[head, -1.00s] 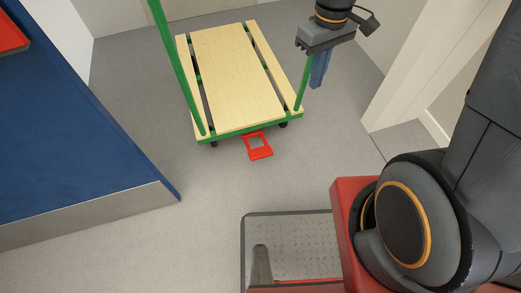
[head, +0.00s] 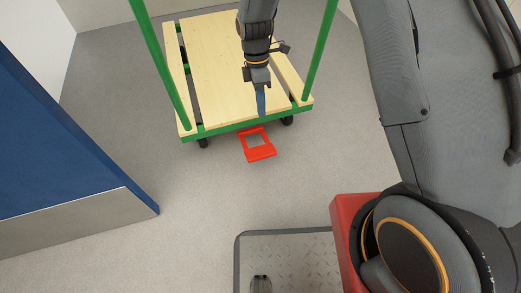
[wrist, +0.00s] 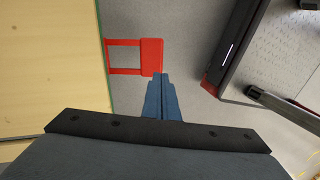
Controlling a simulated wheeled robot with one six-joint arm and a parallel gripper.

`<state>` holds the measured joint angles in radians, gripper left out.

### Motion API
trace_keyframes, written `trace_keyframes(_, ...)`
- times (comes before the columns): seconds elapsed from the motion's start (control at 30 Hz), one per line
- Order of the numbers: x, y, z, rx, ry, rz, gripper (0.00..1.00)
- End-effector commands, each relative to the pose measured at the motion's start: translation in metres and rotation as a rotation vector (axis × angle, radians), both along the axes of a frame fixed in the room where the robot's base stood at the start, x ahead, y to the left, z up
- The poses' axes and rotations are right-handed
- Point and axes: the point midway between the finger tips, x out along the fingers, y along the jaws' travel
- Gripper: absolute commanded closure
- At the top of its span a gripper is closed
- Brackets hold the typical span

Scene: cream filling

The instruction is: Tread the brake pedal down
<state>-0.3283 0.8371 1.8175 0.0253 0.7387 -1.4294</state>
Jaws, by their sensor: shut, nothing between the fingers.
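The red brake pedal (head: 260,153) sticks out from under the near edge of the green-framed cart (head: 222,75), close to the floor. It is a flat frame with an open middle and a wider outer plate. My gripper (head: 261,113) points down with its blue fingers shut and empty, just above the cart's near edge and the pedal's inner end in the head view. In the wrist view the pedal (wrist: 152,57) lies just beyond my fingertips (wrist: 160,76). I cannot tell the exact height gap, and I see no clear contact.
Green upright posts (head: 321,50) rise at the cart's near corners, one on each side of my arm. A blue cabinet (head: 60,140) stands at the left. My metal-plated base is at the bottom. Grey floor (head: 200,215) in front of the pedal is clear.

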Motion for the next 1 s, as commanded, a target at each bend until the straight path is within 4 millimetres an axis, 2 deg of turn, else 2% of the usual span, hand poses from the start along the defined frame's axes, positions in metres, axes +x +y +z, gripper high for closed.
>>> trace_keyframes(0.03, 0.004, 0.005, -0.020, 0.004, 0.009, 0.034, 1.00)
trace_keyframes(0.1, 0.007, 0.009, -0.031, 0.012, 0.015, 0.070, 1.00)
trace_keyframes(0.3, 0.008, 0.013, -0.047, 0.019, 0.025, 0.113, 1.00)
trace_keyframes(0.47, 0.002, 0.011, -0.067, 0.018, 0.027, 0.114, 1.00)
trace_keyframes(0.8, -0.015, 0.006, -0.132, 0.018, 0.026, 0.111, 1.00)
trace_keyframes(1.0, -0.023, 0.004, -0.161, 0.018, 0.026, 0.110, 1.00)
